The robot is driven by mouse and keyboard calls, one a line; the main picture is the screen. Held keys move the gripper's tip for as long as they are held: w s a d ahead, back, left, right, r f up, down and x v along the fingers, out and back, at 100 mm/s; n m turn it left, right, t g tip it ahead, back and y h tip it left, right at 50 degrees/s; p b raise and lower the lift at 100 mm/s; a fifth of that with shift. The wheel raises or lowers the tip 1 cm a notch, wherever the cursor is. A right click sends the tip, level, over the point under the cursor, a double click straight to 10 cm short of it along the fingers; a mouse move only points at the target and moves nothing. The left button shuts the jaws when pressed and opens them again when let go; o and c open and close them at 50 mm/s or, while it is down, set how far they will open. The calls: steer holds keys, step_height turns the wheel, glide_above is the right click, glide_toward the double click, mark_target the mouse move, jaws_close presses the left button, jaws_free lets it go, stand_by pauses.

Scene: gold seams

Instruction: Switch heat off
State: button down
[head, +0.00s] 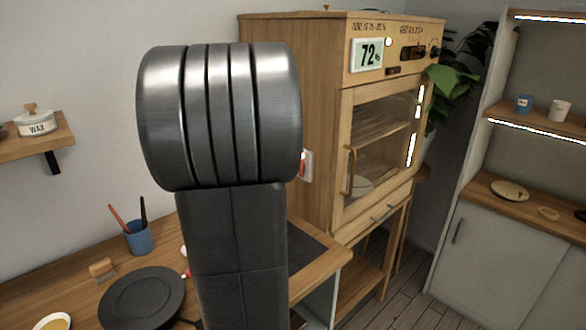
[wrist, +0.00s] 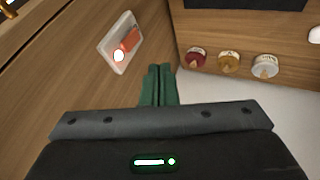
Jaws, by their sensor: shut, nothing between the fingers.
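A white switch plate (wrist: 109,52) with an orange-red switch (wrist: 131,39) and a glowing white lamp (wrist: 119,56) is on a wooden wall at the upper left of the wrist view. The plate also shows in the head view (head: 308,166), on the side of the wooden cabinet (head: 300,110), partly behind my arm. My gripper (wrist: 161,70) is shut and empty, its green fingertips to the lower right of the plate, apart from it in the picture. The head view does not show the fingers.
The cabinet has a display (head: 367,54) reading 72 and a glass door (head: 383,140). Several small round items, one of them red (wrist: 196,56), line the wood at right in the wrist view. A dark plate (head: 142,298) and blue cup (head: 138,238) stand on the worktop.

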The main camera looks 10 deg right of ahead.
steer(key=w+d+f+p, duration=0.1)
steer(key=w+d+f, duration=0.4)
steer(key=w+f, duration=0.2)
step_height(320, 180, down, 2)
steer(key=shift+w+p, duration=0.3)
steer(key=shift+w+d+f, duration=0.15)
steer(key=shift+d+f, duration=0.05)
steer(key=shift+d, duration=0.05)
stand_by(0.4)
steer(key=shift+r, duration=0.15)
